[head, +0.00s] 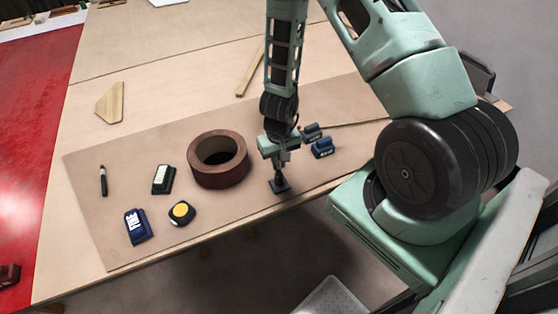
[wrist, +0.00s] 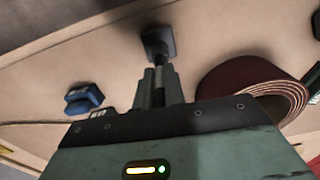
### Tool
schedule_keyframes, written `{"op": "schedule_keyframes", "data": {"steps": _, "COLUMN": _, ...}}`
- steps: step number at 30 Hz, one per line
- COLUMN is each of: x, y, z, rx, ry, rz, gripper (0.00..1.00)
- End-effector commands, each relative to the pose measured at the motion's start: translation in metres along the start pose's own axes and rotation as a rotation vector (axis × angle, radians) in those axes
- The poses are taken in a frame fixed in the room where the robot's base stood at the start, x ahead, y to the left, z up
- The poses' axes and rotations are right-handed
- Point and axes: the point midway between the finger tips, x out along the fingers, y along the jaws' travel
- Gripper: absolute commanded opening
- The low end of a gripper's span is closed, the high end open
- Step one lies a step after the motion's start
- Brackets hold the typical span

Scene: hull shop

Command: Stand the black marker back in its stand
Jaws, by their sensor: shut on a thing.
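My gripper (head: 282,160) points down near the front edge of the mat, shut on a slim dark thing that looks like the black marker (wrist: 174,84). The fingers hide much of it. The small black stand (head: 279,185) has a square base and sits directly below the fingers; it also shows in the wrist view (wrist: 158,42). The marker's lower end lines up with the stand's socket. I cannot tell whether it is inside the socket or just above it. Another slim black thing with a pale band (head: 103,180) lies at the mat's left.
A brown tape roll (head: 219,174) is left of the stand. Farther left are a green-and-white block (head: 163,179), a yellow-topped tape measure (head: 182,212) and a blue block (head: 138,226). The table edge is near.

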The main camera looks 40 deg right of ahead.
Motion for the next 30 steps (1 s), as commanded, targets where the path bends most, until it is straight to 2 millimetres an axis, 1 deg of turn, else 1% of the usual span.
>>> {"op": "schedule_keyframes", "data": {"steps": 5, "x": 0.0, "y": 0.0, "z": 0.0, "rx": 0.0, "ry": 0.0, "rz": 0.0, "gripper": 0.0}}
{"op": "schedule_keyframes", "data": {"steps": 6, "x": 0.0, "y": 0.0, "z": 0.0, "rx": 0.0, "ry": 0.0, "rz": 0.0, "gripper": 0.2}}
{"op": "schedule_keyframes", "data": {"steps": 8, "x": 0.0, "y": 0.0, "z": 0.0, "rx": 0.0, "ry": 0.0, "rz": 0.0, "gripper": 0.36}}
{"op": "schedule_keyframes", "data": {"steps": 16, "x": 0.0, "y": 0.0, "z": 0.0, "rx": 0.0, "ry": 0.0, "rz": 0.0, "gripper": 0.37}}
{"op": "schedule_keyframes", "data": {"steps": 20, "x": -0.007, "y": 0.0, "z": -0.001, "rx": -0.002, "ry": 0.002, "rz": 0.003, "gripper": 0.37}}
{"op": "schedule_keyframes", "data": {"steps": 23, "x": -0.021, "y": 0.0, "z": -0.001, "rx": -0.003, "ry": 0.003, "rz": 0.004, "gripper": 0.37}}
{"op": "schedule_keyframes", "data": {"steps": 30, "x": -0.074, "y": -0.001, "z": -0.001, "rx": -0.005, "ry": 0.005, "rz": 0.002, "gripper": 0.37}}
